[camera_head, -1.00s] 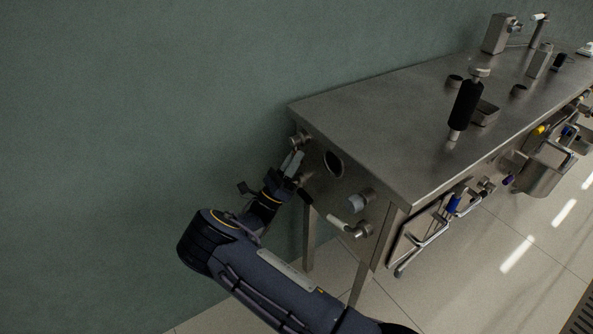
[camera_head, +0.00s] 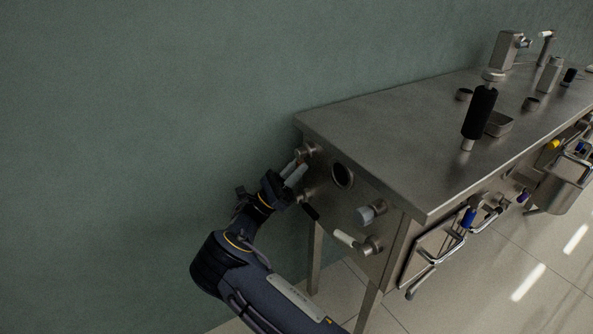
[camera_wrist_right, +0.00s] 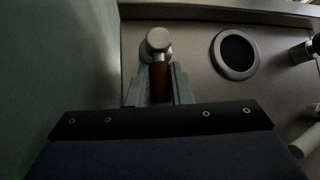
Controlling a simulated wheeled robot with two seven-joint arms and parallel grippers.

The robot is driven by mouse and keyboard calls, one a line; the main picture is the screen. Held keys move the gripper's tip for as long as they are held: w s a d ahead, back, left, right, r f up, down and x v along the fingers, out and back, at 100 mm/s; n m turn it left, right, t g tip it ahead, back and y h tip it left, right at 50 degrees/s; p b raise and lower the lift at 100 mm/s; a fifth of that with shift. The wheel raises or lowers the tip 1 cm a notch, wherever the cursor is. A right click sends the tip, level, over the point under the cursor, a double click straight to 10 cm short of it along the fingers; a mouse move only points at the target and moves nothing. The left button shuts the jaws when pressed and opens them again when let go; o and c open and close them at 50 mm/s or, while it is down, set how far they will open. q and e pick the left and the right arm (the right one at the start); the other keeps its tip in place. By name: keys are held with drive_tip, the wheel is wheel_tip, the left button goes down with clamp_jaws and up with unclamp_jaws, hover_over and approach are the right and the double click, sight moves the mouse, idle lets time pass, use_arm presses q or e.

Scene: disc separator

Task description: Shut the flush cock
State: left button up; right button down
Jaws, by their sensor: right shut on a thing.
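A steel cock (camera_head: 308,151) sits at the upper left of the bench's end panel. In the right wrist view its round steel body (camera_wrist_right: 158,42) carries a short red-brown handle (camera_wrist_right: 160,78) that points toward my gripper. My right gripper (camera_head: 295,173) reaches it from the left. Its grey fingers are shut on this handle, one on each side, as the right wrist view (camera_wrist_right: 161,84) shows. The handle's outer end is hidden between the fingers. I cannot read any label on the cock. My left gripper is not in view.
The green wall (camera_head: 150,120) is close on the left. The steel bench top (camera_head: 380,130) extends right.

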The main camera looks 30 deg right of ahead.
drive_tip(key=c, duration=1.3)
unclamp_jaws()
